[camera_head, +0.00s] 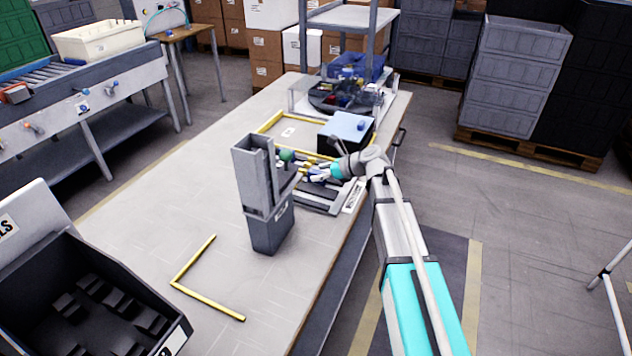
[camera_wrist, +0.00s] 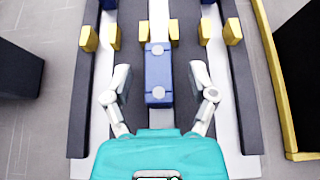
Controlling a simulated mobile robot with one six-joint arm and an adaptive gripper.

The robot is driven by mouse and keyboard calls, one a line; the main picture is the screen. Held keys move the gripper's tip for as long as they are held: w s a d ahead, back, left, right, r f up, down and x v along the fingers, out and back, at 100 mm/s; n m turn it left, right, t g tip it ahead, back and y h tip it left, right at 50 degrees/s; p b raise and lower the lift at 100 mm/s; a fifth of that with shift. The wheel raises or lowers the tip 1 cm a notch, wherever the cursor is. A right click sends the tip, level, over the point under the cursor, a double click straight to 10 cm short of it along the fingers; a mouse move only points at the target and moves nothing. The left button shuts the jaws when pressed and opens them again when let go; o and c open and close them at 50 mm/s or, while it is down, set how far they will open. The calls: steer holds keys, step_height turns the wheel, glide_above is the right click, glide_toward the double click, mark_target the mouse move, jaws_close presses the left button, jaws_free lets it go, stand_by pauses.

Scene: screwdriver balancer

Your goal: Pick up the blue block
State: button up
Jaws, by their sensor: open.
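The blue block (camera_wrist: 158,88) lies lengthwise on a pale strip between dark rails in the wrist view, with a round light spot near each end. My gripper (camera_wrist: 160,96) is open, with one finger on each side of the block's near half. Gaps show between the fingers and the block, and nothing is held. In the head view my gripper (camera_head: 322,174) is low over the rail fixture on the workbench. The block cannot be made out clearly there.
Yellow blocks (camera_wrist: 233,31) stand along the rails beyond the fingers. A tall grey holder (camera_head: 268,190) stands left of my gripper on the workbench (camera_head: 170,205). A dark box with a pale blue top (camera_head: 347,127) stands just behind. The bench's left side is largely clear.

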steer(key=shift+w+a+f, duration=0.2)
steer(key=shift+a+f, duration=0.05)
steer(key=shift+a, duration=0.25)
jaws_close()
stand_by(0.3)
steer(key=shift+r, duration=0.1)
step_height(320, 180, up, 3)
steer(key=p, duration=0.2)
steer(key=shift+f+p, duration=0.2)
steer(key=shift+p, duration=0.1)
steer(key=s+d+r+p, duration=0.7)
steer(key=s+r+p, duration=0.3)
steer(key=s, duration=0.2)
steer(key=shift+d+r, duration=0.15)
steer(key=shift+d, duration=0.05)
stand_by(0.4)
